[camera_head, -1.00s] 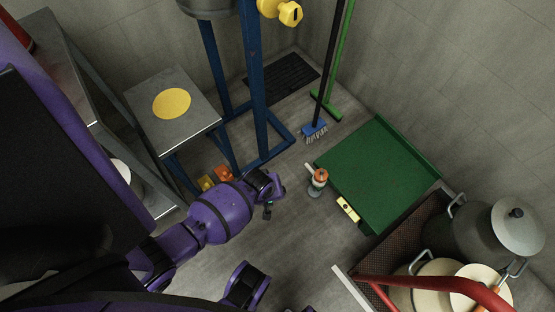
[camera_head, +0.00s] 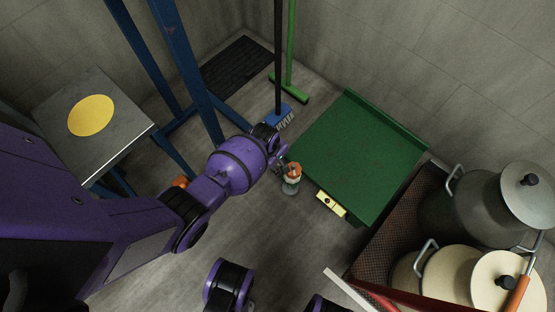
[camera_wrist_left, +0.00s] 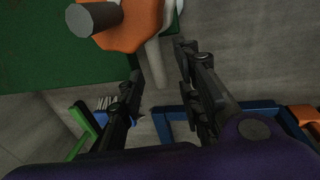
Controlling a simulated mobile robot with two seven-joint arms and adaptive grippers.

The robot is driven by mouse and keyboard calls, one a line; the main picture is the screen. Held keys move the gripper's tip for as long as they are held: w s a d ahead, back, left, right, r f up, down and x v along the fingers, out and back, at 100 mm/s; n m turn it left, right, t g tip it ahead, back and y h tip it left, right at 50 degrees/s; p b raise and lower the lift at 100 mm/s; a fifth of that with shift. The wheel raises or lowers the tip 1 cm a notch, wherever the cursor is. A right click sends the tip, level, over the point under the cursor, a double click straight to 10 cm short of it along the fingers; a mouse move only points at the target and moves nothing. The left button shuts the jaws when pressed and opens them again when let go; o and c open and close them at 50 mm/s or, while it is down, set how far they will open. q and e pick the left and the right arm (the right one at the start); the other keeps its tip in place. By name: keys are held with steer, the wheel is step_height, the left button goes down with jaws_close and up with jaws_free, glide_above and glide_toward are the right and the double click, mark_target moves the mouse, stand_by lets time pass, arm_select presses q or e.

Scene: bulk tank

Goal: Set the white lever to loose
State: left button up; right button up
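The orange-topped fitting (camera_head: 292,170) stands in front of the green platform, close to its left corner. It fills the top of the left wrist view as an orange body (camera_wrist_left: 132,28) with a grey round stub. The white lever (camera_wrist_left: 154,66) sticks out from under the orange body. My left gripper (camera_wrist_left: 158,62) is open, with one finger on each side of the lever; I cannot tell whether either touches it. In the head view my left gripper (camera_head: 278,160) is right beside the fitting and mostly hides the lever. My right gripper is not in view.
The green platform (camera_head: 355,155) lies just beyond the fitting, with a yellow box (camera_head: 331,204) at its front edge. Blue posts (camera_head: 190,75) and a blue-headed broom (camera_head: 280,115) stand behind my left arm. Large pots (camera_head: 435,272) stand at the right.

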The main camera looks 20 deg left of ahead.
arm_select(q)
steer(key=shift+w+f, duration=0.15)
steer(key=shift+f, duration=0.15)
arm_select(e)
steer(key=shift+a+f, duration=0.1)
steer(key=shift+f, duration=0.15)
arm_select(q)
jaws_close()
